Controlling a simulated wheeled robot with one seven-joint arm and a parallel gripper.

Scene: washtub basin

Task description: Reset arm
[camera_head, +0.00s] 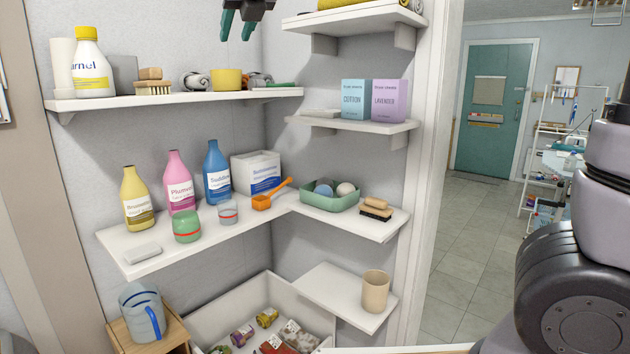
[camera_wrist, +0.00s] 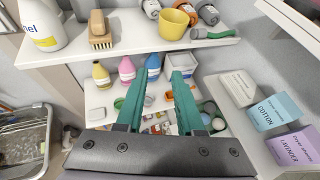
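My gripper (camera_head: 240,27) shows at the top edge of the head view, in front of the wall corner and above the upper left shelf. Its two green fingers point down. In the wrist view the two fingers of my gripper (camera_wrist: 160,95) are spread apart, with nothing between them but the shelves behind. My gripper is open and empty, and it touches nothing that I can see. The upper part of my gripper is cut off by the top of the head view.
The upper left shelf (camera_head: 120,101) holds a yellow cup (camera_head: 228,80) and a brush (camera_head: 152,84). The middle shelf (camera_head: 190,250) holds several bottles and a green tray (camera_head: 330,203). Two boxes (camera_head: 372,100) stand on the right shelf. A doorway opens at right.

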